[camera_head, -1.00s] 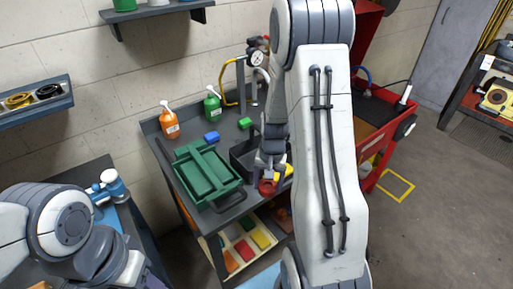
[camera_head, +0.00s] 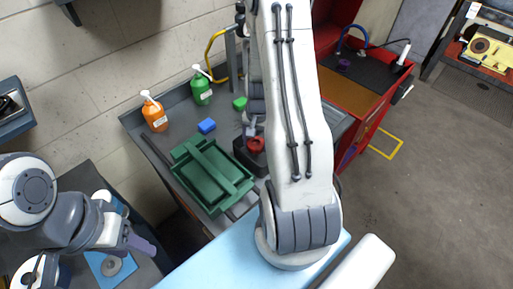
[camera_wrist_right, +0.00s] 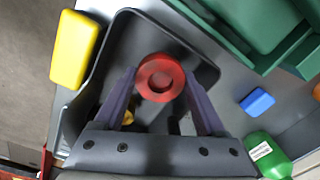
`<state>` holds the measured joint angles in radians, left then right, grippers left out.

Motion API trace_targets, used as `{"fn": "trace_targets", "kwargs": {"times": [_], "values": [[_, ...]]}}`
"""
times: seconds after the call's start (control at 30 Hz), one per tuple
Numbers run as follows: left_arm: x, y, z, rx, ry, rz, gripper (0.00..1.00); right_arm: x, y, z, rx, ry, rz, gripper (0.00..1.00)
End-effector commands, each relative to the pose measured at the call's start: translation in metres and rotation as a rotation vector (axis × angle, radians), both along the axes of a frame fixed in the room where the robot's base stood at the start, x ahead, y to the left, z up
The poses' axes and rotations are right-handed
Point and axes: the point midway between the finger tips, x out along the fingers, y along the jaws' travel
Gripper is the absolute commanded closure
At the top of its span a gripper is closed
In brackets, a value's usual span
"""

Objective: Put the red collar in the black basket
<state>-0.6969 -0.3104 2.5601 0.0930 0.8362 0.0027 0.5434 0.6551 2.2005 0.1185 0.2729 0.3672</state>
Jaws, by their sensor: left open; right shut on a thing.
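The red collar (camera_head: 256,144) is held between the fingertips of my right gripper (camera_wrist_right: 160,80). The wrist view shows the collar (camera_wrist_right: 160,77) over the inside of the black basket (camera_wrist_right: 205,72), apart from its walls as far as I can tell. Its height above the basket floor is unclear. In the head view the basket (camera_head: 243,158) is mostly hidden behind my right arm. My left gripper (camera_head: 140,243) is open and empty at the lower left, far from the basket.
A green tray (camera_head: 207,185) stands left of the basket. A yellow block (camera_wrist_right: 75,48) lies outside the basket.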

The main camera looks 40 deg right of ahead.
Motion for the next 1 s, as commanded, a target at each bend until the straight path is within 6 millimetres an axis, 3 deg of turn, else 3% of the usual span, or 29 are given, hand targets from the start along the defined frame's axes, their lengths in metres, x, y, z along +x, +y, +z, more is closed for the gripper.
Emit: {"fn": "trace_targets", "kwargs": {"times": [0.43, 0.87, 0.9, 0.93, 1.0], "values": [[0.000, 0.000, 0.002, 0.000, 0.000, 0.000, 0.50, 0.001, 0.001, -0.056, 0.000, 0.000, 0.000, 1.00], [0.000, 0.000, -0.002, 0.000, 0.000, 0.000, 0.50, 0.002, 0.001, -0.064, -0.002, -0.002, 0.003, 1.00], [0.000, 0.000, -0.001, 0.000, 0.000, 0.000, 0.50, 0.002, 0.001, -0.062, -0.001, -0.002, 0.003, 0.16], [0.000, 0.000, 0.000, 0.000, 0.000, 0.000, 0.50, 0.002, 0.001, -0.062, -0.001, -0.002, 0.003, 0.04], [0.000, 0.000, 0.000, 0.000, 0.000, 0.000, 0.50, 0.002, 0.001, -0.062, -0.002, -0.001, 0.003, 0.00]]}}
